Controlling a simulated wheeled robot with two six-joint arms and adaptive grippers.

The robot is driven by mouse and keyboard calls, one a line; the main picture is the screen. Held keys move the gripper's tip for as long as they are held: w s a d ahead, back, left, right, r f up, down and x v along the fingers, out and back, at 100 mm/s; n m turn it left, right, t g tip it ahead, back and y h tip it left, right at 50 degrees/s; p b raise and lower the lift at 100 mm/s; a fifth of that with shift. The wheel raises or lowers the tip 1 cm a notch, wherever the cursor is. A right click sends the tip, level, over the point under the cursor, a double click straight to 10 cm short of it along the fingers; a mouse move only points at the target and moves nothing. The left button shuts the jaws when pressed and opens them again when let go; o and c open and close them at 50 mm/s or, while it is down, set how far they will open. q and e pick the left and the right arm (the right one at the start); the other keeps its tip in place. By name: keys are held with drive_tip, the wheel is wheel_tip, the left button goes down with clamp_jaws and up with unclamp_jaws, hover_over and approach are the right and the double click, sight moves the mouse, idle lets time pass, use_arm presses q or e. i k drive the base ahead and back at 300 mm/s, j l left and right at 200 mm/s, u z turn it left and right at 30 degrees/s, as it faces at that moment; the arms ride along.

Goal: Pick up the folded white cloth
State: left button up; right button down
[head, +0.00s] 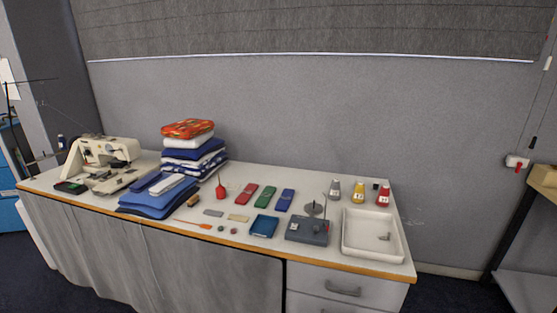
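A folded white cloth (188,129) lies in a stack at the back left of the long table. A folded orange-red patterned cloth (188,128) rests on top of it and hides its upper face. Folded blue cloths (194,150) and a blue-and-white layer lie below it. Only the white cloth's front and side edges show. Neither of my grippers is in view.
A sewing machine (105,152) stands left of the stack. Flat blue folded cloths (152,201) lie in front of it. A red oil can (221,190) stands close to its right. Small items, several bottles and a white tray (348,243) fill the right side.

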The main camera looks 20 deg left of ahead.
sight(164, 186)
drive_tip(key=u, duration=1.35)
drive_tip(key=i+j+z, duration=0.2)
drive_tip(key=z, duration=0.15)
drive_tip(key=i+j+z, duration=0.15)
drive_tip(key=j+z, duration=0.2)
drive_tip(key=i+j+z, duration=0.15)
drive_tip(key=z, duration=0.2)
drive_tip(key=i+j, duration=0.15)
drive_tip(key=j, duration=0.45)
drive_tip(key=i+j+z, duration=0.1)
drive_tip(key=j, duration=0.5)
drive_tip(key=i+j, duration=0.2)
drive_tip(key=j, duration=0.4)
drive_tip(key=i+j+z, duration=0.15)
drive_tip(key=j, duration=0.45)
drive_tip(key=i+j, duration=0.1)
drive_tip(key=j, duration=0.5)
drive_tip(key=i+j+z, duration=0.1)
drive_tip(key=j, duration=0.5)
drive_tip(key=i+j, duration=0.1)
drive_tip(key=j, duration=0.55)
drive_tip(key=i+z, duration=0.05)
